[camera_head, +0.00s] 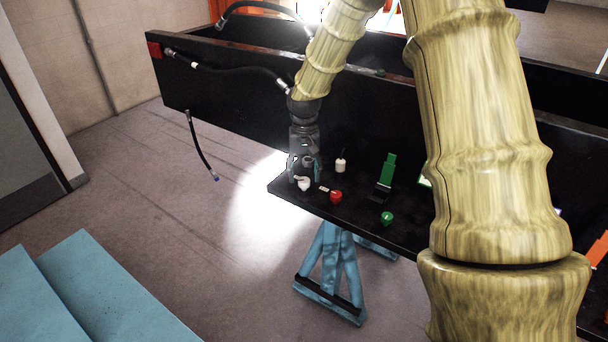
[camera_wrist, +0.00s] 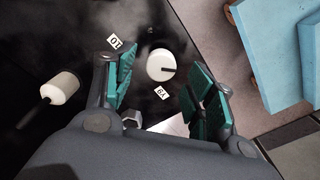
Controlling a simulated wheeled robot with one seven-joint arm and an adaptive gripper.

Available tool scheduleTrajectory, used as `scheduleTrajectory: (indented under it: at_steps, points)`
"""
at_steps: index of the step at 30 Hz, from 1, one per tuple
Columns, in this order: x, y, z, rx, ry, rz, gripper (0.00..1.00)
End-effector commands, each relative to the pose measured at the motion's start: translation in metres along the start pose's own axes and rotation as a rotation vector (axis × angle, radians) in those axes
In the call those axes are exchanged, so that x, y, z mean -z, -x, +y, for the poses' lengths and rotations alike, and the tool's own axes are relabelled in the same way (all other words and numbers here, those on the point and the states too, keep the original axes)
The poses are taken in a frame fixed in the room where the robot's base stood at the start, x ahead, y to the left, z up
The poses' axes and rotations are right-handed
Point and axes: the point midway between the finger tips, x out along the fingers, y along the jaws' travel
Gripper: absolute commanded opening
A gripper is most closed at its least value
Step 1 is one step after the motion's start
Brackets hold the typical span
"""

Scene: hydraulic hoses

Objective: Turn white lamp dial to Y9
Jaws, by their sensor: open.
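The white dial (camera_wrist: 161,65) is a round knob on the black panel, with a dark pointer line towards the right in the wrist view. It also shows in the head view (camera_head: 303,184). A small Y9 label (camera_wrist: 162,93) lies just below the dial, and another small label (camera_wrist: 115,43) lies to its upper left. The white lamp (camera_wrist: 60,88) is off to the left, and stands behind the dials in the head view (camera_head: 341,166). My gripper (camera_wrist: 163,62) is open, its teal-padded fingers on either side of the dial with visible gaps. I cannot tell its height above the dial.
A red dial (camera_head: 336,196), a green dial (camera_head: 387,218) and a green upright part (camera_head: 387,172) stand on the black table (camera_head: 360,217) right of the white dial. Black hoses (camera_head: 225,71) hang along the panel behind.

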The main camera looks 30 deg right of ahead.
Motion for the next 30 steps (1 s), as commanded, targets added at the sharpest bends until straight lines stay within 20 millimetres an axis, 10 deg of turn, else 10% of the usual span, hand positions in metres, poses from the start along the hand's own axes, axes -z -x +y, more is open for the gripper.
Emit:
scheduleTrajectory:
  at_steps: [19, 27, 30]
  points:
    - [0.000, -0.025, 0.001, 0.000, -0.002, 0.000, 0.55]
    - [0.000, -0.025, 0.001, 0.000, -0.002, 0.000, 0.09]
    - [0.000, -0.025, 0.002, 0.000, -0.002, 0.000, 0.09]
